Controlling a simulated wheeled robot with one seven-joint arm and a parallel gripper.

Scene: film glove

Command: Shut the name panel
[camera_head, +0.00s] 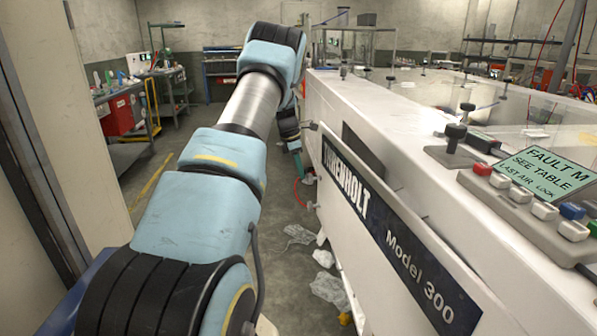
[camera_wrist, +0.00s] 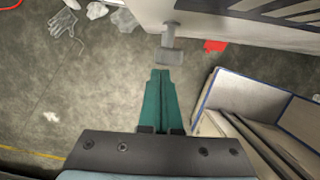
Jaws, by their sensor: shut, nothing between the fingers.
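The name panel (camera_head: 385,230) is on the side of the long white machine, with a dark plate lettered "Model 300". It seems to stand out from the machine's side, with a dark gap (camera_head: 365,150) behind its far upper edge; how far open it is I cannot tell. My gripper (camera_head: 299,167) is low beside the panel's far end. In the wrist view its green fingers (camera_wrist: 161,75) are together and empty. They point at a grey T-shaped fitting (camera_wrist: 171,53) on the white side; contact is unclear.
A control strip with a red button (camera_head: 482,169) and a "FAULT" sign (camera_head: 548,172) lies on the machine top. Crumpled clear film (camera_head: 328,288) and a pale glove (camera_wrist: 66,37) lie on the floor. An open beige box-like structure (camera_wrist: 243,97) stands right of my fingers.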

